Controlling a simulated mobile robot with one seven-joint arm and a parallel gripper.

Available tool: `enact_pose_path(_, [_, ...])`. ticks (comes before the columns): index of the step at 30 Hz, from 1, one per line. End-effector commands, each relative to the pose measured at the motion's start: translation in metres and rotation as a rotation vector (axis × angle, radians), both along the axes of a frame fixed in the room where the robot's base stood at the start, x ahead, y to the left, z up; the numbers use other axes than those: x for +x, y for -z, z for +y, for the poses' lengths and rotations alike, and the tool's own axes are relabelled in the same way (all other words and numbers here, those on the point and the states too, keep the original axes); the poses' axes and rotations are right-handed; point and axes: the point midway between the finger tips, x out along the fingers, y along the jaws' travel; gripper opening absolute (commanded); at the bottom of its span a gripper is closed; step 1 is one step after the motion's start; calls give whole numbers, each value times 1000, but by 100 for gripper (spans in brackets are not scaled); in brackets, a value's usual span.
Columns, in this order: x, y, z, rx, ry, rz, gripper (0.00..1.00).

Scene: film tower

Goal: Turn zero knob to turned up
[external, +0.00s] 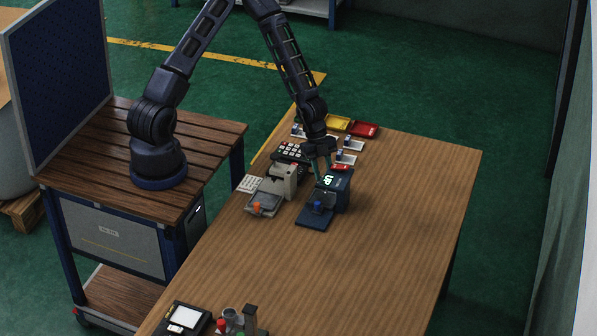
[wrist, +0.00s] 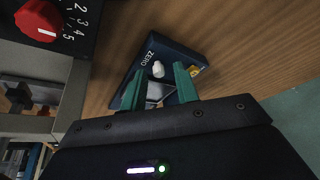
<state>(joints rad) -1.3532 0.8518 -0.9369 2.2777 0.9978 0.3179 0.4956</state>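In the wrist view, the white zero knob (wrist: 158,69) sits on a dark blue panel (wrist: 190,58) beside the printed word ZERO. A small yellow label is at the panel's right end. My gripper (wrist: 158,84) is open, with its two green fingers apart and nothing visibly held between them. The knob shows just beyond the gap between the fingertips; I cannot tell whether either finger touches it. The zero knob cannot be made out there.
A red numbered knob (wrist: 38,20) is close by at upper left in the wrist view. A beige device (external: 283,180) stands left of my gripper. Yellow (external: 337,123) and red (external: 364,129) trays lie behind. The wooden table (external: 400,220) is clear to the right.

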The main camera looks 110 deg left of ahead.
Motion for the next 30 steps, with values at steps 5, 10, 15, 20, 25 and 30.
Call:
enact_pose_path(5, [0, 0, -1, -1, 0, 1, 35])
enact_pose_path(10, [-1, -1, 0, -1, 0, 1, 35])
enact_pose_path(15, [-4, -10, 3, -1, -2, 1, 35])
enact_pose_path(20, [-10, -28, 8, 1, -3, -1, 35])
enact_pose_path(25, [-16, -49, 14, 0, -3, -2, 35])
enact_pose_path(30, [-22, -70, 20, 1, -3, -1, 35])
